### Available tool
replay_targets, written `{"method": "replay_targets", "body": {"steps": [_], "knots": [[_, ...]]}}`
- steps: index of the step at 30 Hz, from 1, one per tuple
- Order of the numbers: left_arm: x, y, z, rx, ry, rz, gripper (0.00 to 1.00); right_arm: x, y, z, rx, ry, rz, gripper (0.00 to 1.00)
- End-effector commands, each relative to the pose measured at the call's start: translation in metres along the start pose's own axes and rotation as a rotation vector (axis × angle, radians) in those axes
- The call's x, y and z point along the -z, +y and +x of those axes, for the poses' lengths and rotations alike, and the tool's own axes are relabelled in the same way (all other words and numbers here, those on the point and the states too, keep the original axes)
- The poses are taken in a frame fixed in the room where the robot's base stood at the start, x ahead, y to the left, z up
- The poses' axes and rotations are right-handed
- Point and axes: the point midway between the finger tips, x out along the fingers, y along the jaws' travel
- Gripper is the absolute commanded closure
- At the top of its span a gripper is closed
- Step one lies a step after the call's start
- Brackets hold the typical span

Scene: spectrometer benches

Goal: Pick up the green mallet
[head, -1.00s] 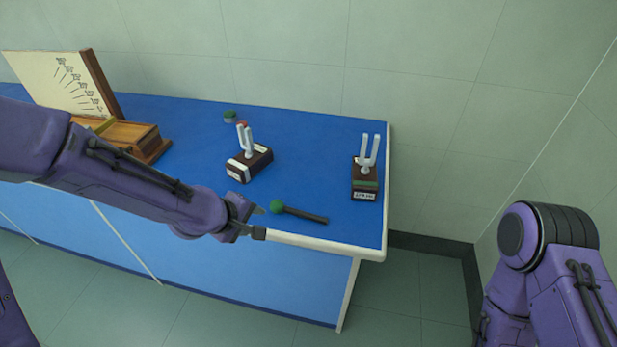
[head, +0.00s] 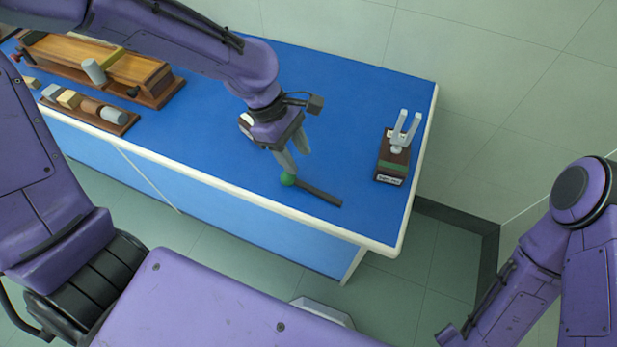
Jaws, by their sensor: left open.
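The green mallet (head: 288,180) lies on the blue bench top near its front edge, with a round green head at the left and a dark handle pointing right and toward the front. My left gripper (head: 297,164) hangs just above and behind the mallet's head, fingers pointing down, open and empty. I cannot tell whether a finger touches the head. My right arm shows at the lower right, but its gripper is not clearly in view.
A tuning fork on a dark box (head: 391,160) stands at the right end of the blue bench (head: 352,120). A wooden instrument (head: 120,68) and a tray of small blocks (head: 110,118) sit at the left. Another fork box is mostly hidden behind my left gripper.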

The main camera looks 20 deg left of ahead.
Motion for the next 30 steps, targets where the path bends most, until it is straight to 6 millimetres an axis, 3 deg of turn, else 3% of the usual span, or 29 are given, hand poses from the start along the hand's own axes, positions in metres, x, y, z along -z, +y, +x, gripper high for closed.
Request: {"method": "replay_targets", "body": {"steps": [18, 27, 28, 30], "knots": [[-0.003, 0.000, 0.095, 0.001, -0.001, -0.024, 0.54, -0.001, -0.001, 0.004, 0.001, 0.001, 0.000, 1.00], [-0.003, 0.000, 0.105, -0.004, 0.000, -0.022, 0.54, -0.001, -0.001, 0.004, 0.001, 0.001, 0.000, 1.00], [-0.003, 0.000, 0.105, -0.004, 0.000, -0.022, 0.57, -0.001, -0.001, 0.004, 0.001, 0.001, 0.000, 1.00], [-0.003, 0.001, 0.105, -0.003, 0.000, -0.022, 0.80, -0.001, -0.001, 0.004, 0.001, 0.001, 0.000, 1.00]]}}
